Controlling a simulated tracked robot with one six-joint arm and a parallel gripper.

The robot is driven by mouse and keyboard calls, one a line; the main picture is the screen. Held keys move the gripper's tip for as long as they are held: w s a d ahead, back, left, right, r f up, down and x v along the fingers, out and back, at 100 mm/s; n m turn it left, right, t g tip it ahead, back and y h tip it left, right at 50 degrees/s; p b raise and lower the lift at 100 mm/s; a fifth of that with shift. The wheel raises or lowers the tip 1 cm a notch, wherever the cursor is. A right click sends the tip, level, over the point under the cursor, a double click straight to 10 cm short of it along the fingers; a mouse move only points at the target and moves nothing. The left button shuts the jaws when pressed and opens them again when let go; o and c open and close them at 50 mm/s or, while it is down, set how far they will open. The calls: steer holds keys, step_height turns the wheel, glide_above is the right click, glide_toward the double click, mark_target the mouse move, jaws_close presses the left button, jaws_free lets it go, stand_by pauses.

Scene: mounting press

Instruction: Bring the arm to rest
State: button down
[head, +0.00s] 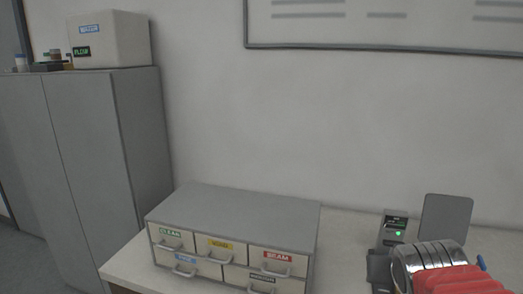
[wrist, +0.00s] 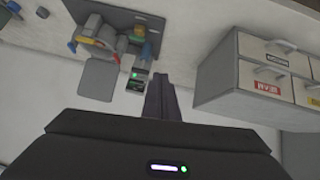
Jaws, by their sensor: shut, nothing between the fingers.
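My gripper (wrist: 160,97) shows in the wrist view as two dark fingers close together, pointing away from the dark palm. They are shut and hold nothing. The wrist view is upside down against the room. The fingertips lie in the picture between a small control box with a green light (wrist: 136,84) and the drawer cabinet (wrist: 225,75). I cannot tell how far the fingers are from the bench. In the head view, a red ribbed part with silver rings at the lower right looks like my arm; I cannot make out the fingers there.
The grey drawer cabinet (head: 235,212) with labelled drawers stands on the bench (head: 345,240). The control box (head: 393,230) and a grey panel (head: 446,218) stand to its right. The wrist view shows equipment with coloured levers (wrist: 100,35). Tall lockers (head: 95,150) carry a box (head: 112,40).

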steer(key=s+a+f+n+g+y, duration=0.2)
steer(key=s+a+f+g+y, duration=0.1)
steer(key=s+a, duration=0.9)
steer(key=shift+s+a+f+n, duration=0.2)
steer(key=shift+s+a+n, duration=0.1)
steer(key=shift+s, duration=0.35)
steer(key=shift+d, duration=0.1)
stand_by(0.5)
